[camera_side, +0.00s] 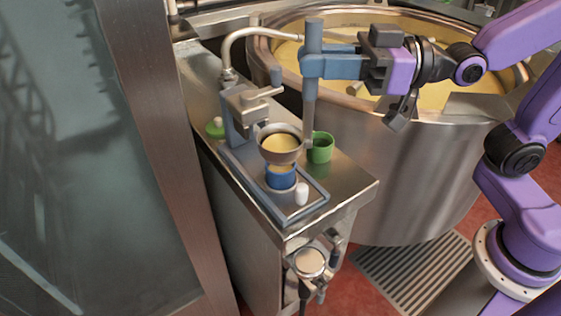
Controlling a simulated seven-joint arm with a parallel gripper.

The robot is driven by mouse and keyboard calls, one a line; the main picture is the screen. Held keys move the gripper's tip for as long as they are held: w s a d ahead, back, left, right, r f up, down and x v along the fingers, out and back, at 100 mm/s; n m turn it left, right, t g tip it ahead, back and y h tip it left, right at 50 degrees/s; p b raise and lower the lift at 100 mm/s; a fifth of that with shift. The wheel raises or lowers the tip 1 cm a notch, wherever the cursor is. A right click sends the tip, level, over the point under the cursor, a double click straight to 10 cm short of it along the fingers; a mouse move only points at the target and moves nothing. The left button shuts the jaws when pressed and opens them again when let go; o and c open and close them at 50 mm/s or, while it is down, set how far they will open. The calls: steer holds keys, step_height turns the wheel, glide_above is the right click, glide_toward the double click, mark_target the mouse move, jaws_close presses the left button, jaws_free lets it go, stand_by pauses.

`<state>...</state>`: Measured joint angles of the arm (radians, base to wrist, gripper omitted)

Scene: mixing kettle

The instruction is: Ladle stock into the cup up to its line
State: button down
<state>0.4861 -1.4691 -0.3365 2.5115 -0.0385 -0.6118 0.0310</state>
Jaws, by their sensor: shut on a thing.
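My gripper (314,64) is shut on the upright blue-grey handle of the ladle (311,98). The ladle's brown bowl (281,157) holds yellow stock and hangs directly above the blue cup (281,179). The bowl hides most of the cup's top. Some yellow shows between bowl and cup; I cannot tell whether it is stock in the cup or stock flowing. No fill line can be made out. The cup stands on a blue-grey tray (304,214). The large steel kettle (425,170) behind holds more yellow stock (455,95).
A green cup (320,149) stands close right of the ladle bowl. A blue-grey stand (243,112) rises left of it. A small white object (302,194) and a green-topped item (215,128) sit nearby. The steel counter's (350,184) front right corner is clear.

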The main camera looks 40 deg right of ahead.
steer(key=shift+r, duration=0.35)
step_height(320, 180, up, 11)
steer(key=w+d+r+m+t+h, duration=0.1)
steer(key=w+d+m+t+h, duration=0.35)
steer(key=w+d, duration=0.65)
steer(key=w+d+m+t+h, duration=0.4)
steer(key=w+d, duration=0.4)
steer(key=d, duration=0.7)
steer(key=d+f+m+h, duration=0.25)
steer(key=d+h, duration=0.35)
steer(key=d, duration=1.1)
step_height(320, 180, down, 16)
steer(key=shift+w+a, duration=0.2)
steer(key=shift+w, duration=0.1)
steer(key=shift+r, duration=0.15)
